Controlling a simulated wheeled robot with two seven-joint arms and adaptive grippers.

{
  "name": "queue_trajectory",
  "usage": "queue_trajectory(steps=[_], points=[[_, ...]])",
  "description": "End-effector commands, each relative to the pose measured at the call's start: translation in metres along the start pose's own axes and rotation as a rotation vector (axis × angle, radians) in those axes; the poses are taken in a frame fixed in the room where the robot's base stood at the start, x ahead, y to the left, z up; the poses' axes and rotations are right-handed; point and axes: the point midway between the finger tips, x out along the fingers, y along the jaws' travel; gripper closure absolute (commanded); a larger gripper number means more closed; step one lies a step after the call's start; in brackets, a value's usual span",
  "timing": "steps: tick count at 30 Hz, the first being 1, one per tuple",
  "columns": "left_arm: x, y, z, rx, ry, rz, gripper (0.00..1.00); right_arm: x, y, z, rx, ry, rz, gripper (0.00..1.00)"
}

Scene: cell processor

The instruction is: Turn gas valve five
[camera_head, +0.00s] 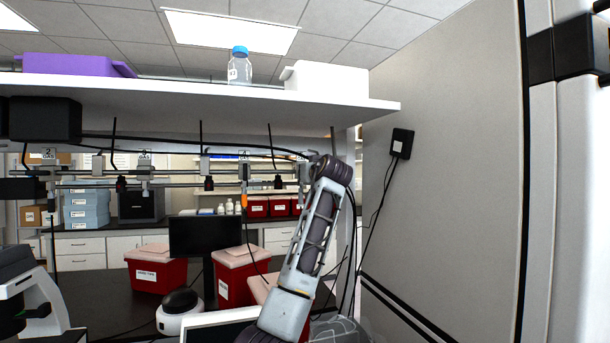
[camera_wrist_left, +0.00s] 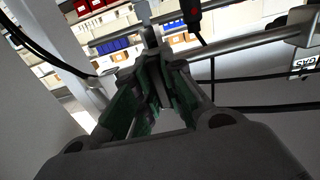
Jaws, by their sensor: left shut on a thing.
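Gas valves hang in a row under the shelf in the head view, with number tags two (camera_head: 49,154), three (camera_head: 145,156) and four (camera_head: 245,156). My left arm reaches up from the bottom to the right end of this row. My left gripper (camera_head: 318,166) is there, mostly hidden by its own wrist, and no tag five can be read. In the left wrist view the gripper (camera_wrist_left: 151,68) has its fingers closed around a small grey valve part (camera_wrist_left: 152,48) on the pipe. A GAS tag (camera_wrist_left: 304,62) shows at the right. My right gripper is out of view.
The white shelf (camera_head: 200,92) runs close above the valves and carries a blue-capped bottle (camera_head: 239,68). Pipes and hanging cables surround the gripper. Red bins (camera_head: 155,274), a monitor (camera_head: 205,236) and a microscope (camera_head: 30,295) stand below. A wall (camera_head: 450,170) is at the right.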

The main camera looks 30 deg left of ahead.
Motion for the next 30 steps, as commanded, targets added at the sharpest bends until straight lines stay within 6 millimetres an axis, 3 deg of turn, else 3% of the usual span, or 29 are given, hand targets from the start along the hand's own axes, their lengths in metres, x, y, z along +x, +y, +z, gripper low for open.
queue_trajectory(steps=[12, 13, 18, 30], points=[[0.0003, 0.0015, 0.0036, -0.010, -0.007, 0.001, 1.00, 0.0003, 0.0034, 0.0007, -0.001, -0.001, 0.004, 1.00], [0.0003, 0.0015, 0.0036, -0.010, -0.007, 0.001, 0.86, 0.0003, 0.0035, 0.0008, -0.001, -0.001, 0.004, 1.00], [0.0002, 0.0010, 0.0023, -0.010, -0.005, 0.001, 0.66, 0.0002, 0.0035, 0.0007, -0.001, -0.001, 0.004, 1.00], [-0.0014, 0.0004, 0.0006, -0.010, -0.001, 0.000, 0.66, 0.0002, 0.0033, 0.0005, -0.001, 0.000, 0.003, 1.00]])
